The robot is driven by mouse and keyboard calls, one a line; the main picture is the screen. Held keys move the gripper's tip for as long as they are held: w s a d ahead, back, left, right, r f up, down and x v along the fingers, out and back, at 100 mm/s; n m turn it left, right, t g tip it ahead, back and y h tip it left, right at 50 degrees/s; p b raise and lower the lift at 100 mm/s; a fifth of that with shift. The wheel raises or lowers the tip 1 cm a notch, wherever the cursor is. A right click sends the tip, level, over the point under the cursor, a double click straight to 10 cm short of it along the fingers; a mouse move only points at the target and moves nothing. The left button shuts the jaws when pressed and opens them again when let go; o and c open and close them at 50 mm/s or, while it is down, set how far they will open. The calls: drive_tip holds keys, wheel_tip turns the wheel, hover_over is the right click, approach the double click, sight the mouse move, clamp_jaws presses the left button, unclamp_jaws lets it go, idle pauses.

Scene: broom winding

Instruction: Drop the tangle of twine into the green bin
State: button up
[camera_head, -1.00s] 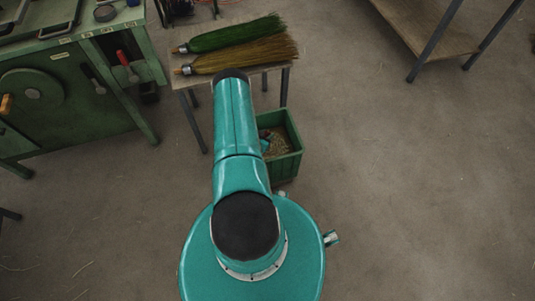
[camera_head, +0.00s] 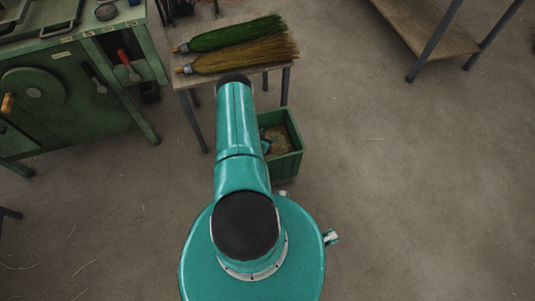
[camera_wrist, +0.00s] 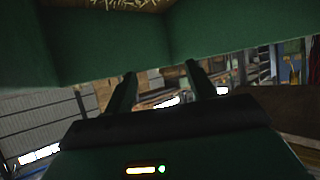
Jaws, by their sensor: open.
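The green bin (camera_head: 286,166) stands on the floor beside the small table, partly behind my arm in the head view. A pale tan, stringy mass (camera_head: 278,136) lies inside it; I cannot tell whether it is the tangle of twine or other scraps. In the wrist view the green bin's walls (camera_wrist: 100,42) fill the top, with pale strands at the upper edge. My gripper (camera_wrist: 159,72) has its two dark fingers spread apart at the bin, with nothing visible between them. The head view mostly hides my gripper behind my arm.
A green broom (camera_head: 235,35) and a tan broom (camera_head: 245,55) lie on the small table (camera_head: 180,83) behind the bin. A green machine (camera_head: 60,85) stands at the left. A wooden-topped table (camera_head: 430,25) is at the upper right. The floor at right is clear.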

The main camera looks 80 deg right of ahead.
drive_tip(key=s+a+r, duration=0.3)
drive_tip(key=a+r, duration=0.9)
drive_tip(key=a, duration=0.1)
drive_tip(key=shift+a+r, duration=0.35)
drive_tip(key=shift+r, duration=0.05)
